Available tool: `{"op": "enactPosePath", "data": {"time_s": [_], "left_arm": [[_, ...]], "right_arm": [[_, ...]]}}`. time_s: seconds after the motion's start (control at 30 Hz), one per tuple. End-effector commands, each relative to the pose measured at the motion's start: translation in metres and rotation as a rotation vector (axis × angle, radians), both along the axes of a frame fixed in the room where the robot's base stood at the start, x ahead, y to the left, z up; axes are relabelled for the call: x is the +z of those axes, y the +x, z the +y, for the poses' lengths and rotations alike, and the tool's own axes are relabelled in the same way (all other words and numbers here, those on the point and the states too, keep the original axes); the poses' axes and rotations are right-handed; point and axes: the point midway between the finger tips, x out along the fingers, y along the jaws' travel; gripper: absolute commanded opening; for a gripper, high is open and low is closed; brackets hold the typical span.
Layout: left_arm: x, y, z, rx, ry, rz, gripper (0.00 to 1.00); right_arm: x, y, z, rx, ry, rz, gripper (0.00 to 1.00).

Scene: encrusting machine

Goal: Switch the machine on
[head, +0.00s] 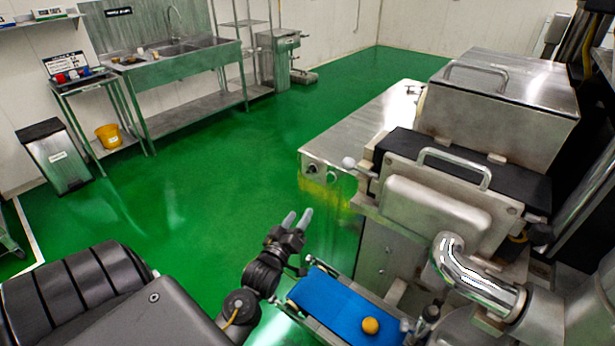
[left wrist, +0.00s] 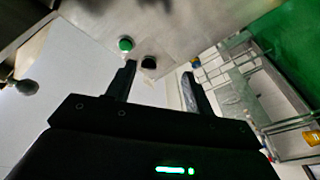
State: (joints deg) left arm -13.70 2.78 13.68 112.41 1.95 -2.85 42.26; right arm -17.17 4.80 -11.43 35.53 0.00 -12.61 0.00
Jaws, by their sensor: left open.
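The encrusting machine (head: 430,215) fills the right side of the head view, all steel with a handled cover and a curved pipe. In the left wrist view a green button (left wrist: 125,44) and a black knob or button (left wrist: 149,62) sit on its steel panel. A small dark knob (head: 312,168) shows on the panel end in the head view. My left gripper (head: 298,217) is open and empty, in front of the machine and above the blue belt's far end. Its fingers (left wrist: 158,72) point toward the panel, apart from the buttons as far as I can tell. My right gripper is out of view.
A blue conveyor belt (head: 325,305) with a yellow ball (head: 370,326) lies just right of my left gripper. A sink table (head: 190,62), a small side table (head: 85,84) and a bin (head: 58,160) stand along the back wall. The green floor (head: 210,190) between is clear.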

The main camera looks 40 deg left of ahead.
Motion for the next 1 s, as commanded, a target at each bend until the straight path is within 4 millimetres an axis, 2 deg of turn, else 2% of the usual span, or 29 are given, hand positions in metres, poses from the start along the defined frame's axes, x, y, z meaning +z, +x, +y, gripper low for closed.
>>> {"op": "enactPosePath", "data": {"time_s": [0.03, 0.13, 0.33, 0.47, 0.8, 1.0], "left_arm": [[0.010, 0.002, 0.007, 0.010, -0.017, -0.063, 0.53], [0.024, 0.002, 0.015, 0.017, -0.038, -0.153, 0.53], [0.031, 0.002, 0.020, 0.019, -0.048, -0.198, 0.53], [0.035, 0.009, 0.021, 0.018, -0.048, -0.197, 0.53], [0.054, 0.065, 0.037, 0.018, -0.046, -0.196, 0.53], [0.060, 0.090, 0.044, 0.018, -0.046, -0.194, 0.53]], "right_arm": [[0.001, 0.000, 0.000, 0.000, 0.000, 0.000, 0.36], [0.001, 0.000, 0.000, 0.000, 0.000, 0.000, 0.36], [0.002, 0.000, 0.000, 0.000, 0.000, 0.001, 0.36], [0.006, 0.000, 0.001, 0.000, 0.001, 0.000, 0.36], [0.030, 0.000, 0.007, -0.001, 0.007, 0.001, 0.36], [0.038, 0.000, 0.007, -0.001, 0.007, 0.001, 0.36]]}}
